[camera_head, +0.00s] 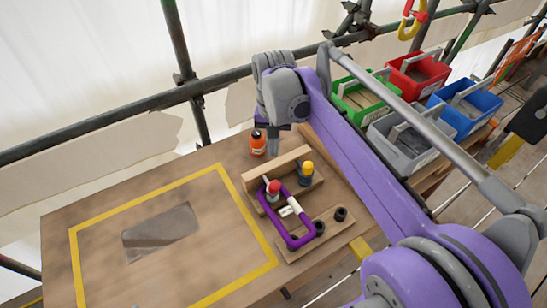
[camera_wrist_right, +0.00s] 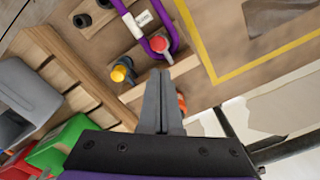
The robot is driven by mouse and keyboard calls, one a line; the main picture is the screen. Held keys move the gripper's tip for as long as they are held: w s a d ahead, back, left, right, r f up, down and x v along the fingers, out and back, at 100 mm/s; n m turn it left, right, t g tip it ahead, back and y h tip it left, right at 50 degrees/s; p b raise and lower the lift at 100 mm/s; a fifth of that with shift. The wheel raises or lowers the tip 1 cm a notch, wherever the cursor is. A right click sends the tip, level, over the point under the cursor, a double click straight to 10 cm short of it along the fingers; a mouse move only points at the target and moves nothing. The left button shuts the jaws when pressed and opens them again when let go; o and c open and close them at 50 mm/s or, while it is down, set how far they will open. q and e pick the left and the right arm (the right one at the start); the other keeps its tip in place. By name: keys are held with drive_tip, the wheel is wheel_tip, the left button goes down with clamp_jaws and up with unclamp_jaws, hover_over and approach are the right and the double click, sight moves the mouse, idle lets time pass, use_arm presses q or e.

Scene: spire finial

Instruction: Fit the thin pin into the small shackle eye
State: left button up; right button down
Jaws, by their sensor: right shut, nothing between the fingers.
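My right gripper (camera_head: 273,152) is shut and empty above the back of the wooden fixture, beside the orange bottle; its closed fingertips (camera_wrist_right: 166,74) also show in the wrist view. A red-headed pin (camera_head: 273,187) stands in the fixture at the far end of a purple loop (camera_head: 290,245) with a white label. A yellow-headed pin (camera_head: 307,169) stands to its right; both heads show in the wrist view, red (camera_wrist_right: 159,46) and yellow (camera_wrist_right: 119,73). I cannot tell which pin is the thin one.
The orange bottle (camera_head: 257,143) stands behind the fixture. A front wooden block (camera_head: 300,247) has dark sockets. Red, green, blue and grey bins (camera_head: 405,140) stand at the right. The yellow-taped table area (camera_head: 215,230) is mostly clear, with a grey plate (camera_head: 160,234).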

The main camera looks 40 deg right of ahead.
drive_tip(key=shift+r, duration=0.8)
use_arm(q)
drive_tip(key=shift+r, duration=0.1)
drive_tip(key=w+r+p, duration=0.4)
drive_tip(key=r, duration=0.2)
use_arm(e)
drive_tip(key=n, duration=0.9)
approach(274, 181)
drive_tip(key=shift+w+f, duration=0.2)
drive_tip(key=shift+w, duration=0.1)
drive_tip(key=shift+s+f, duration=0.25)
drive_tip(key=shift+f, duration=0.7)
wheel_tip(274, 181, down, 4)
drive_tip(key=shift+s+r+b, duration=0.1)
drive_tip(key=shift+b, duration=1.05)
drive_tip(key=shift+f, duration=0.3)
use_arm(q)
drive_tip(key=s+f, duration=0.1)
drive_tip(key=f, duration=0.1)
drive_tip(key=s+f, duration=0.2)
drive_tip(key=shift+s, duration=0.1)
